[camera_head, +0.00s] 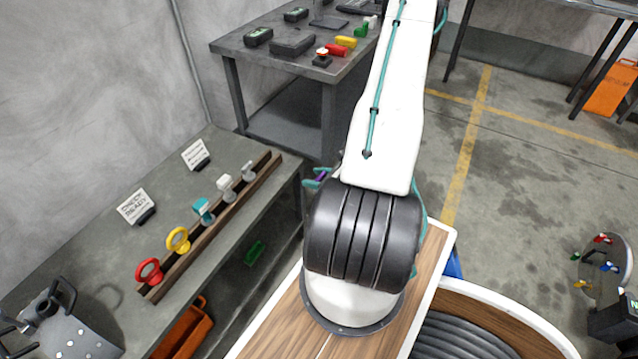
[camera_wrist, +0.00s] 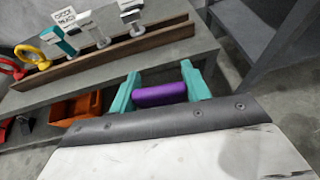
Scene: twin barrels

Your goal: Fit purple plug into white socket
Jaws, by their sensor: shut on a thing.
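The purple plug (camera_wrist: 160,94) is a small block held between the two teal fingers of my gripper (camera_wrist: 159,86) in the wrist view. My gripper is shut on it and is in the air in front of the near bench. In the head view only a bit of the purple plug (camera_head: 321,176) shows beside my arm, which hides most of the gripper. A small white piece (camera_head: 371,21) stands by a green one on the back table. I cannot tell whether it is the white socket.
The near grey bench (camera_head: 95,232) bears a wooden rack (camera_head: 217,222) with red, yellow, teal, white and grey handled items. Orange bins sit below. The back table (camera_head: 255,47) holds dark boxes and red and yellow pieces. Floor to the right of my arm is mostly clear.

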